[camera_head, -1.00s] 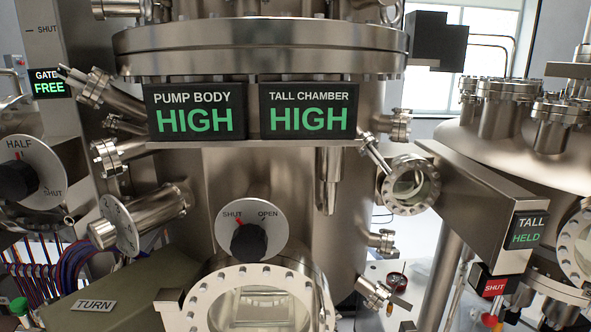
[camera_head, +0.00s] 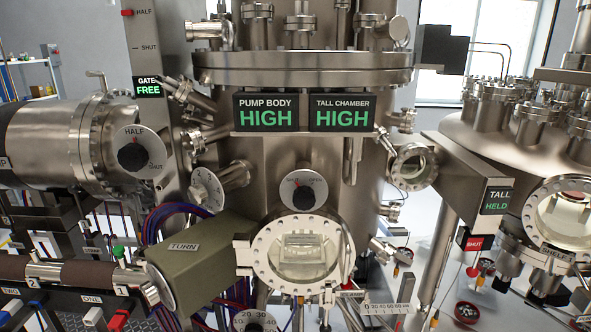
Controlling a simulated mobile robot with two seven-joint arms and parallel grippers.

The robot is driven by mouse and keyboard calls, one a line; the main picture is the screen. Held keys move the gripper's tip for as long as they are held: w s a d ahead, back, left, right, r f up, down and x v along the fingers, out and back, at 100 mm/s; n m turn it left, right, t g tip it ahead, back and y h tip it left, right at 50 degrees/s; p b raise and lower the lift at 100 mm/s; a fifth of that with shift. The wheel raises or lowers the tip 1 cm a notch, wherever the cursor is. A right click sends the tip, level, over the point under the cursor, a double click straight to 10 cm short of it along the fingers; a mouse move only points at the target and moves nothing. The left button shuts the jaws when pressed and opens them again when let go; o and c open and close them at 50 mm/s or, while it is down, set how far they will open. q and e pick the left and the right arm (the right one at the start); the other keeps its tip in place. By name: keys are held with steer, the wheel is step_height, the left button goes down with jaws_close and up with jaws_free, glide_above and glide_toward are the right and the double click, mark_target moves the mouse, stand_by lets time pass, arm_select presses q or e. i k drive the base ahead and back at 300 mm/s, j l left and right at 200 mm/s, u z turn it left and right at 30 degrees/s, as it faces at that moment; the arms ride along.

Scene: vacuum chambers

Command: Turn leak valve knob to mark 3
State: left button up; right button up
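A round numbered dial (camera_head: 206,190) sits on the end of a metal tube at the left of the tall chamber (camera_head: 375,170), seen at a slant. A "2" can be read on it; its other marks and its pointer are too small to make out. No readable label names it as the leak valve. A second numbered dial (camera_head: 255,321) with 20, 30 and 40 is cut off at the bottom edge. Neither of my grippers shows in this view.
A black knob with HALF and SHUT marks (camera_head: 132,157) is at left. A SHUT/OPEN knob (camera_head: 303,197) sits above the round window (camera_head: 304,250). The green TURN box (camera_head: 195,275) juts forward below the numbered dial. Screens (camera_head: 266,111) read HIGH.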

mark_target(198, 195)
steer(key=i+j, duration=0.15)
steer(key=j, duration=0.3)
steer(key=i+j, duration=0.15)
steer(key=j, duration=0.3)
steer(key=i+j+z, duration=0.1)
steer(key=j, duration=0.35)
steer(key=i+j, duration=0.15)
steer(key=j, duration=0.3)
steer(key=i+j, duration=0.1)
steer(key=j, duration=0.4)
steer(key=i+j, duration=0.15)
steer(key=j, duration=0.3)
steer(key=z, duration=0.05)
